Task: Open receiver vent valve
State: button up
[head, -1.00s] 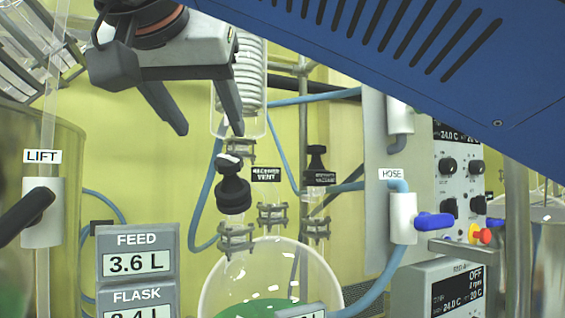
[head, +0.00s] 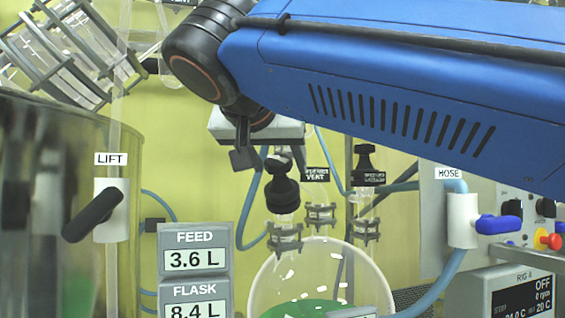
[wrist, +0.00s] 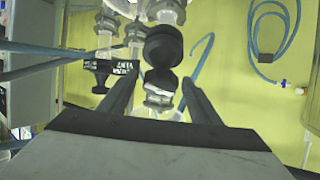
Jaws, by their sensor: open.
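The receiver vent valve has a black round knob (head: 283,192) on a glass neck above the round receiver flask (head: 325,262). The "receiver vent" label (head: 317,174) is just right of it. My gripper (head: 268,158) is open, just above the knob in the head view, with one finger plain and the other partly hidden. In the wrist view the knob (wrist: 164,46) lies ahead of my gripper (wrist: 160,88), roughly centred between the two spread fingers. I cannot tell whether a finger touches it. The label (wrist: 122,68) shows beside the left finger there.
A second black knob (head: 366,165) stands to the right, with its own label. A hose valve with a blue handle (head: 498,224) is further right. The lift valve (head: 104,212) and the feed display (head: 195,248) are on the left. Blue hoses run behind.

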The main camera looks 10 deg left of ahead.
jog(key=shift+w, duration=0.2)
jog(key=c, duration=1.1)
jog(key=shift+o, duration=0.2)
jog(key=shift+n, duration=0.3)
